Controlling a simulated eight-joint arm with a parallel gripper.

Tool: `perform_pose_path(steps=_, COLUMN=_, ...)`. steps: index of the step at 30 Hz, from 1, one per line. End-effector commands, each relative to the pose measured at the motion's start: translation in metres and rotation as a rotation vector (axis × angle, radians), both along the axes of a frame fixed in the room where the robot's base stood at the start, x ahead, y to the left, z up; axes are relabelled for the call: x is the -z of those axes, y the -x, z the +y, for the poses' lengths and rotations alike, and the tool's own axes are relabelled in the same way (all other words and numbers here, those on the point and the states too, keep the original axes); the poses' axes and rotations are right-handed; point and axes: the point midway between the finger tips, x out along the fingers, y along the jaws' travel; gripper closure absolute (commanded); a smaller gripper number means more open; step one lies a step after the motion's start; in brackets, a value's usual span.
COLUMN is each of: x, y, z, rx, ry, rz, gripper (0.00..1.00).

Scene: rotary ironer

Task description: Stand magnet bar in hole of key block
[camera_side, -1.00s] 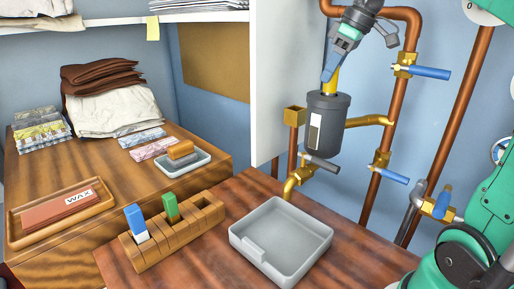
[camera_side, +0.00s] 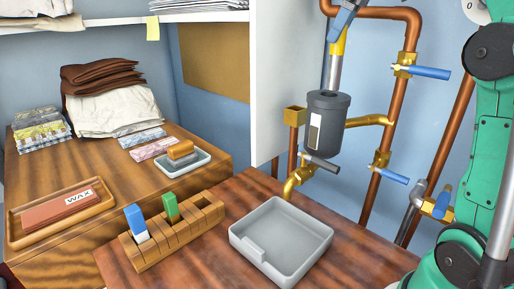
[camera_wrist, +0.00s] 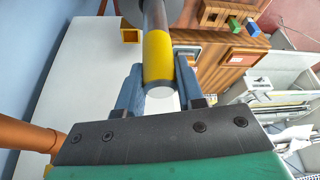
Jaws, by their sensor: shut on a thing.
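The magnet bar (camera_side: 335,72) has a silver rod and a yellow grip. It stands nearly upright above the dark grey cylindrical housing (camera_side: 326,118), its lower end at or inside the housing's mouth, so I cannot tell if it is clear. My gripper (camera_side: 343,20) is shut on the yellow grip, mostly above the picture's top edge. In the wrist view, the blue fingers of my gripper (camera_wrist: 158,75) clasp the yellow part of the bar (camera_wrist: 157,55). The wooden key block (camera_side: 180,240) sits at the front left with blue and green pieces in its slots.
A grey tray (camera_side: 305,268) lies right of the block on the wooden table. Copper pipes (camera_side: 391,130) with blue-handled valves stand right of the housing, and a white panel (camera_side: 278,80) stands left of it. A wax tray (camera_side: 20,240) lies far left.

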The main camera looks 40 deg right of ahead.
Motion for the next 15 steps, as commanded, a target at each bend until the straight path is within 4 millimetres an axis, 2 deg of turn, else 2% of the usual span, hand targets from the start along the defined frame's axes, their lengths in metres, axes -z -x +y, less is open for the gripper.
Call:
perform_pose_path(steps=8, x=0.0, y=0.032, z=0.009, rx=0.003, ry=0.0, rz=-0.001, gripper=1.0)
perform_pose_path(steps=15, x=0.001, y=0.082, z=0.024, rx=0.008, ry=0.0, rz=0.0, gripper=1.0)
